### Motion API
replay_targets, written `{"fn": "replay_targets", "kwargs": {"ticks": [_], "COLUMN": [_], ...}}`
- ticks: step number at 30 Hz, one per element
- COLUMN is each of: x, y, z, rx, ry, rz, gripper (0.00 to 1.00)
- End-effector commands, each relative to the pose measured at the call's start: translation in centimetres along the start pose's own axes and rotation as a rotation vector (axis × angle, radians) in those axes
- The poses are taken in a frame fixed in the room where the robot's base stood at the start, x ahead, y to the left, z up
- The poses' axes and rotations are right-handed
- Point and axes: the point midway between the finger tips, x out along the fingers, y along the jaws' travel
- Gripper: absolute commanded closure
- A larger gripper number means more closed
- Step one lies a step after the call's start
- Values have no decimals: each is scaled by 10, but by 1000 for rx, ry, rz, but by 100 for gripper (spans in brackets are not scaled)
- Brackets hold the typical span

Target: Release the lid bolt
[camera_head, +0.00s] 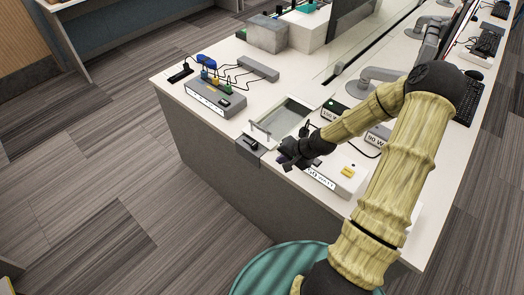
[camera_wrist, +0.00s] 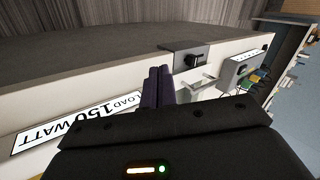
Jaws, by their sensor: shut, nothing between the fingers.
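The lid bolt looks like a small black knob (camera_head: 250,143) on a dark grey plate at the desk's front edge. It also shows in the wrist view as a black knob (camera_wrist: 191,60), ahead and to the right of the fingertips. Behind it is a recessed tray-like area with a pale lid or cover (camera_head: 285,118) and a light upright handle (camera_head: 260,131). My gripper (camera_head: 282,160) is right of the bolt, above the front edge, apart from it. Its dark fingers (camera_wrist: 158,72) are together and empty. I cannot tell the bolt's exact position.
A white load box (camera_head: 345,172) labelled 150 WATT stands close to the right of my gripper. A grey socket box (camera_head: 215,97) with plugs and cables is left of the lid. More load boxes stand behind my arm. A teal round seat (camera_head: 275,270) is below.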

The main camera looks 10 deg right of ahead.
Motion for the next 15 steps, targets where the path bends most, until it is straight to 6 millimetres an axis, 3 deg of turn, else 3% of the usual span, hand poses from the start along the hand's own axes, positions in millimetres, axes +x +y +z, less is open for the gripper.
{"fn": "replay_targets", "kwargs": {"ticks": [1,6,15], "x": [10,18,18], "y": [6,7,6], "z": [-10,-37,-43], "rx": [67,206,235], "ry": [19,76,90], "rz": [-54,-179,-207], "gripper": [100,100,100]}}
